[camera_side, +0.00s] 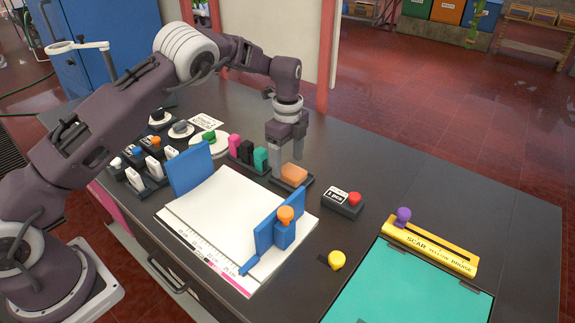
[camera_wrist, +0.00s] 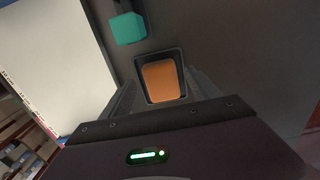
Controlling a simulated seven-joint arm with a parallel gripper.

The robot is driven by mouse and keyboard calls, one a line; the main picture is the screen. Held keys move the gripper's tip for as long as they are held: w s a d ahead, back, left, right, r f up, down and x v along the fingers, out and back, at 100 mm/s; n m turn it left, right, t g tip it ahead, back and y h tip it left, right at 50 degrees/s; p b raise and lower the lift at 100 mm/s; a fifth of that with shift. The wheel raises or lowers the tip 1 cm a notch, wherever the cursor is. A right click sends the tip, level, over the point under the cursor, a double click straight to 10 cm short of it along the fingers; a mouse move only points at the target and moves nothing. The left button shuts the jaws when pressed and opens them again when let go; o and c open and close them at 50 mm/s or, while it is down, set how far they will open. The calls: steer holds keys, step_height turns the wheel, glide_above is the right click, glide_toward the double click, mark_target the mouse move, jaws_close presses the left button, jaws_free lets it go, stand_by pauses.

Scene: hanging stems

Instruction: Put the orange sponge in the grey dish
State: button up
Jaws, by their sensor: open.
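The orange sponge (camera_side: 293,175) is a small block lying inside the dark grey dish (camera_side: 298,197). In the wrist view the sponge (camera_wrist: 162,82) sits within the dish's raised square rim (camera_wrist: 157,54), with a narrow gap along its upper edge. My gripper (camera_side: 286,168) points down over the dish. Its jaws are open, with one finger on either side of the sponge, and I see no grip on it.
A teal block (camera_side: 261,159) stands close left of the dish, beside black and pink ones. A label stand with a red knob (camera_side: 354,199) is to the right. A white board with blue uprights (camera_side: 190,170) lies in front. Bare table lies behind right.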

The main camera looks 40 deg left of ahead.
mark_target(287, 168)
step_height(287, 168, up, 10)
steer(key=shift+r, duration=0.15)
steer(key=s+r+n+t+h, duration=0.1)
steer(key=s+r+n+t, duration=0.2)
steer(key=s+r+n, duration=1.1)
steer(key=s+f+n+t+y, duration=0.1)
steer(key=s+n, duration=0.3)
steer(key=s, duration=2.1)
steer(key=shift+d+t, duration=0.25)
steer(key=shift+t, duration=0.55)
